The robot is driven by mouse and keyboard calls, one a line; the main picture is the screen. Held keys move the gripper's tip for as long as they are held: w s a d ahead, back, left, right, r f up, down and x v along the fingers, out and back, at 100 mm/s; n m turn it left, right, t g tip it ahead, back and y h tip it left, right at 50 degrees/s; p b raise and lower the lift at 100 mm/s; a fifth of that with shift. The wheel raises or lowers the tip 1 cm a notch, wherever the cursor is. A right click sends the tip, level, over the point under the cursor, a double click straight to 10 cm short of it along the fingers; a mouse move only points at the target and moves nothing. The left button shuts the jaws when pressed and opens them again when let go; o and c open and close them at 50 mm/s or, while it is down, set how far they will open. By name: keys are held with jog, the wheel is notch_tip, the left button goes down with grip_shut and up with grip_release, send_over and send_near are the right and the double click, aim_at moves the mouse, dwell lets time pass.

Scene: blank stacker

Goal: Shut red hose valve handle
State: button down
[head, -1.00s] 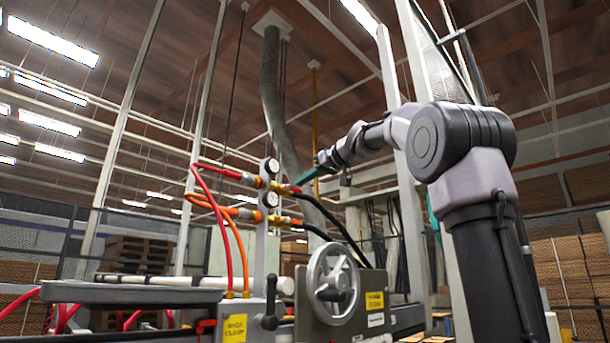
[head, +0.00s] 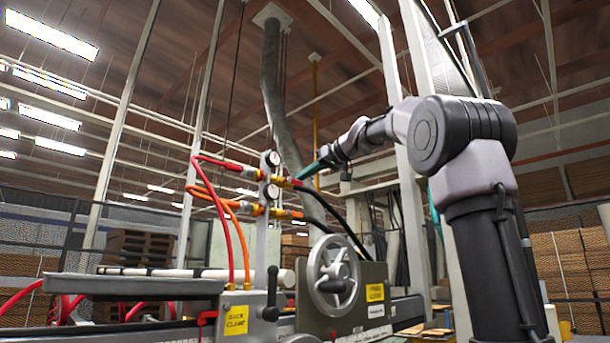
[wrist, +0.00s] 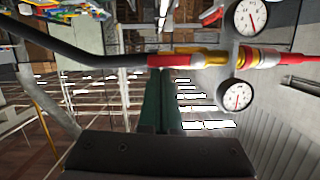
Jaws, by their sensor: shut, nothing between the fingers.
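The red hose line runs into a red and brass valve (head: 284,182) at the upper gauge on the grey post in the head view. In the wrist view its brass body (wrist: 205,57) is plain, with a red part (wrist: 172,60), which looks like the handle, lying along it toward the dark hose. My gripper (head: 302,176) comes in from the right with its teal fingers beside the valve. In the wrist view the fingers (wrist: 160,72) are together and empty, their tips close to the red part. I cannot tell whether they touch it.
A black hose (wrist: 85,55) leads off the red valve. A grey handwheel (head: 334,277) stands lower down.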

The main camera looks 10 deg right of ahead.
jog(key=shift+f+m, duration=0.2)
jog(key=shift+m, duration=0.1)
jog(key=shift+w+d+f+m+y, duration=0.2)
jog(key=shift+f+m+y, duration=0.25)
jog(key=shift+m, duration=0.45)
notch_tip(320, 180, down, 5)
jog(key=s+a+m+y, duration=0.1)
jog(key=m+y, duration=0.2)
jog(key=m, duration=0.7)
jog(key=v, duration=1)
jog(key=shift+s+d+g, duration=0.2)
jog(key=shift+d+g, duration=0.05)
jog(key=shift+g, duration=0.05)
jog(key=shift+r, duration=0.1)
jog(key=shift+s, duration=0.1)
